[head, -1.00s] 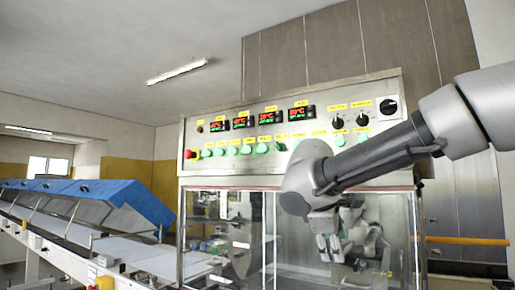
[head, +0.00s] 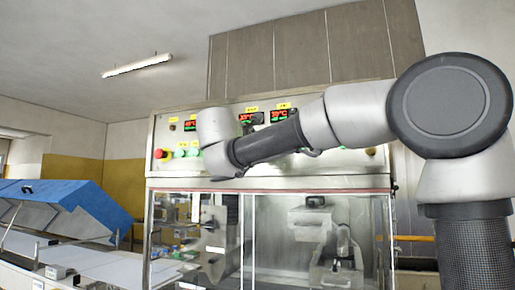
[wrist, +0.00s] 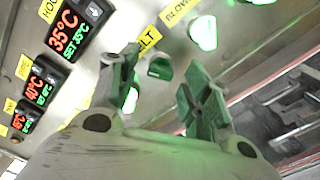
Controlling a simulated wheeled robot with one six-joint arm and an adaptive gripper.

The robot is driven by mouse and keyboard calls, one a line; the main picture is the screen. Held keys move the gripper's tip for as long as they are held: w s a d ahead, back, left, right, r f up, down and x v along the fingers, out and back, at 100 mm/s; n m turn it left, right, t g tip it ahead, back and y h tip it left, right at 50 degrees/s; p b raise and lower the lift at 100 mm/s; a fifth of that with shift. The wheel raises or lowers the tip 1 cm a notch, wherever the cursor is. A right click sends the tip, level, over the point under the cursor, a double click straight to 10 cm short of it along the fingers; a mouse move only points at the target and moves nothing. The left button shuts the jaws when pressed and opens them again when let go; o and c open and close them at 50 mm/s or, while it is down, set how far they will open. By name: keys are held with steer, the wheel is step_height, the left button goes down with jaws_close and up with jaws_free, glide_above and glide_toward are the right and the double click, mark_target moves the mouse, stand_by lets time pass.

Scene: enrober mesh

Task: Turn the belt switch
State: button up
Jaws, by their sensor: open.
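The belt switch (wrist: 160,68) is a green-lit knob on the steel panel in the wrist view. A yellow label partly reading "BELT" (wrist: 149,38) sits just above it. My gripper (wrist: 162,64) is open, with one green finger on each side of the switch in that view. I cannot tell whether a finger touches it. In the head view my wrist covers part of the switch row on the control panel (head: 168,142), and the belt switch and my fingers cannot be made out there.
Another green-lit switch (wrist: 203,33) with a yellow label is close by. Temperature displays (wrist: 68,32) line the panel. A red emergency button (head: 159,154) is at the panel's left. Glass doors (head: 275,240) lie below, and a conveyor with a blue cover (head: 75,205) stands left.

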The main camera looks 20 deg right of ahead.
steer(key=shift+x, duration=0.8)
steer(key=shift+s, duration=0.1)
steer(key=c, duration=1)
